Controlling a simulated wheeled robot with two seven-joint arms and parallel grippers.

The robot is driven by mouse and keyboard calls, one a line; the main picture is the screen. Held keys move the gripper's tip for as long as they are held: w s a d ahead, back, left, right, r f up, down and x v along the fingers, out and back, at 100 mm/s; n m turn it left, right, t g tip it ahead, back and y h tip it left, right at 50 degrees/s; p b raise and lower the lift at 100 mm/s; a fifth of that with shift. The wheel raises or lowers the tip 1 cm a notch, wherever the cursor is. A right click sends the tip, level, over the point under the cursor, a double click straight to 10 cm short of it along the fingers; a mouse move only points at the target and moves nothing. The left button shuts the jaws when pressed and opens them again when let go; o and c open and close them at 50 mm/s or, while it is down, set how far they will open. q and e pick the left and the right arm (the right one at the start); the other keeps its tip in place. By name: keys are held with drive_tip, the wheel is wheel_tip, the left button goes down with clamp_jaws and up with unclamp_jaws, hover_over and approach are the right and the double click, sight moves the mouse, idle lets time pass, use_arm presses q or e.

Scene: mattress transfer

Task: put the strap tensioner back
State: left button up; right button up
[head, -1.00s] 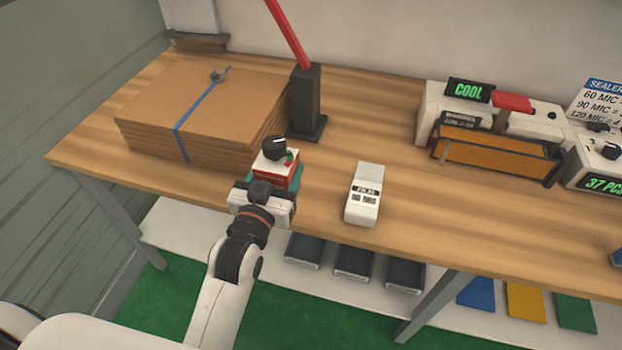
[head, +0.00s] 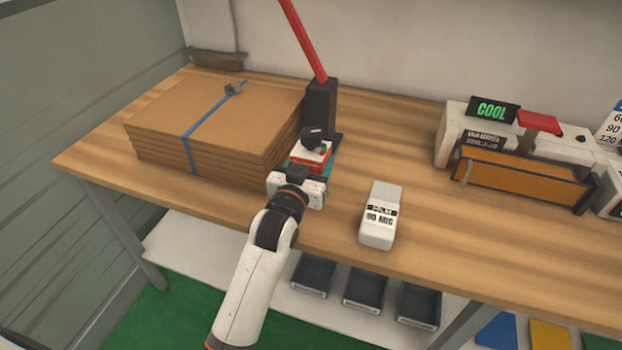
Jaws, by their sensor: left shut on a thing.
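My left gripper (head: 300,180) is shut on the strap tensioner (head: 311,155), a small red and white device with a black knob on top and teal at its sides. It is over the front part of the bench, right of the cardboard stack and close in front of the black post (head: 321,108) with the long red lever. The gripper hides its lower part, so I cannot tell whether it touches the bench. My right gripper is not in view.
The cardboard stack (head: 215,120) with a blue strap (head: 208,119) and metal buckle lies left on the wooden bench (head: 420,180). A white film box (head: 380,215) stands right of my gripper. The sealer (head: 520,165) is farther right. Dark trays (head: 366,289) sit below.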

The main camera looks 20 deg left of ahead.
use_arm(q)
drive_tip(key=shift+f, duration=1.8)
drive_tip(key=shift+f+b, duration=0.15)
drive_tip(key=shift+b, duration=0.15)
drive_tip(key=o, duration=1.4)
drive_tip(key=shift+f, duration=0.1)
drive_tip(key=shift+o, duration=0.8)
drive_tip(key=shift+s, duration=0.1)
drive_tip(key=s, duration=1.2)
drive_tip(key=shift+a, duration=0.15)
